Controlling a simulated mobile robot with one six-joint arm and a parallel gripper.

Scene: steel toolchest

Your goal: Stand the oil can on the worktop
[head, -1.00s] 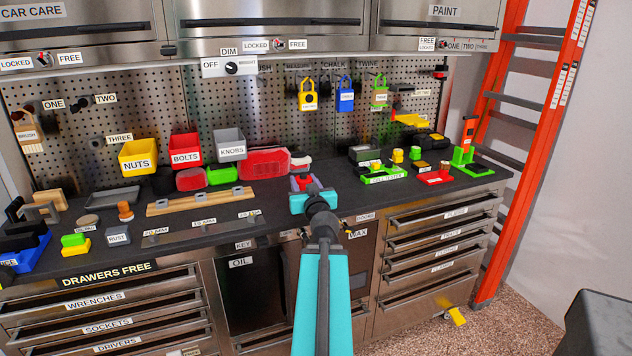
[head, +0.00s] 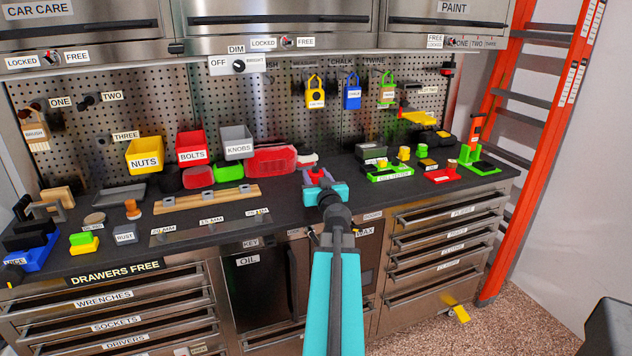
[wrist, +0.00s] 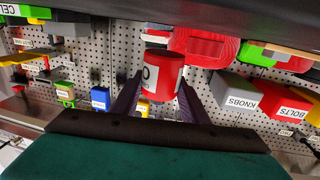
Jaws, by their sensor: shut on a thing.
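The oil can is the red can with a white label showing an "O" (wrist: 168,78), in the middle of the wrist view, which is upside down. My gripper (wrist: 158,100) is shut on it, with a dark purple finger on each side. In the head view my gripper (head: 319,180) is over the back-middle of the dark worktop (head: 285,205), and only a little red of the can shows past it. The can looks about upright and close to the worktop. I cannot tell whether it touches.
A red case (head: 270,160) and the grey knobs bin (head: 236,143) are left of my gripper. A green-based tester (head: 390,175) stands to the right. A wooden rail (head: 205,200) lies front left. The worktop just around my gripper looks clear.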

